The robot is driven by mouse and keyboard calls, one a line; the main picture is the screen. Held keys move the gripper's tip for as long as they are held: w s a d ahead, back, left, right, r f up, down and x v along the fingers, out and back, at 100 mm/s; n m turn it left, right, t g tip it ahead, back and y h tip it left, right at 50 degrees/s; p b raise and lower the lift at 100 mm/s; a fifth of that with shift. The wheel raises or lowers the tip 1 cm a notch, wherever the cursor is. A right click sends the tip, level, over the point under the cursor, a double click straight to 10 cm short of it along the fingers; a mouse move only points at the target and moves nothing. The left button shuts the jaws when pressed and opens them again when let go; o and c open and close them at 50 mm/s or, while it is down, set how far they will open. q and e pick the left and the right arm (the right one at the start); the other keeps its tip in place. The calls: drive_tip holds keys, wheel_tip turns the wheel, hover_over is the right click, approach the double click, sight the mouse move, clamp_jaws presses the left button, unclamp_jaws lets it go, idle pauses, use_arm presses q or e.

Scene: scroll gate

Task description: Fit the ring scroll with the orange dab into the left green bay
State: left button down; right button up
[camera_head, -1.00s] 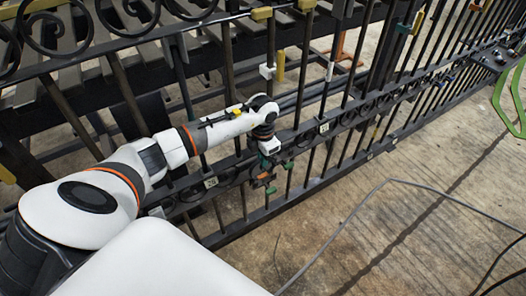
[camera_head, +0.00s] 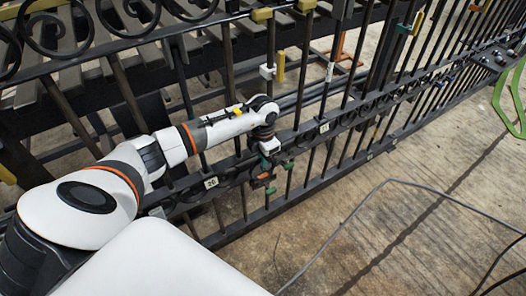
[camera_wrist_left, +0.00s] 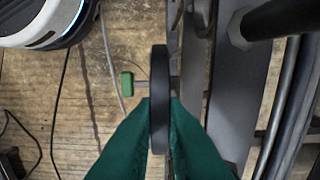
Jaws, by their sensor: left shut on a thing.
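My left gripper (camera_head: 264,162) is low against the gate's scroll band. In the left wrist view its dark green fingers (camera_wrist_left: 158,118) are shut on a black ring scroll (camera_wrist_left: 159,75), seen edge-on and upright. No orange dab shows on the ring in that view. A green block on a grey peg (camera_wrist_left: 127,84) is just left of the ring; the peg reaches toward it. In the head view a green piece (camera_head: 288,165) is right of the gripper, and an orange mark (camera_head: 270,190) is below it. I cannot tell whether the ring is seated in a bay.
The dark metal gate (camera_head: 335,125) runs diagonally across the view, with upright bars and scrollwork. A small numbered tag (camera_head: 211,183) hangs left of the gripper. A cable (camera_head: 365,197) lies on the open concrete floor (camera_head: 400,235). Slats stand behind the gate.

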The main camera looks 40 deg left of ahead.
use_arm(q)
drive_tip(key=shift+f, duration=0.1)
use_arm(e)
drive_tip(key=shift+s+f, duration=0.1)
drive_tip(key=shift+f, duration=0.05)
idle(0.3)
use_arm(q)
drive_tip(key=shift+f, duration=0.2)
use_arm(e)
drive_tip(key=shift+r, duration=0.25)
use_arm(q)
drive_tip(key=shift+f+b, duration=0.25)
drive_tip(key=shift+b, duration=0.15)
use_arm(e)
drive_tip(key=shift+s+d, duration=0.1)
drive_tip(key=shift+s, duration=0.05)
use_arm(q)
drive_tip(key=shift+f, duration=0.15)
use_arm(e)
drive_tip(key=shift+r, duration=0.15)
use_arm(q)
drive_tip(key=shift+f+b, duration=0.65)
drive_tip(key=shift+f, duration=0.1)
use_arm(e)
drive_tip(key=shift+f, duration=0.5)
use_arm(q)
drive_tip(key=c, duration=1.4)
unclamp_jaws()
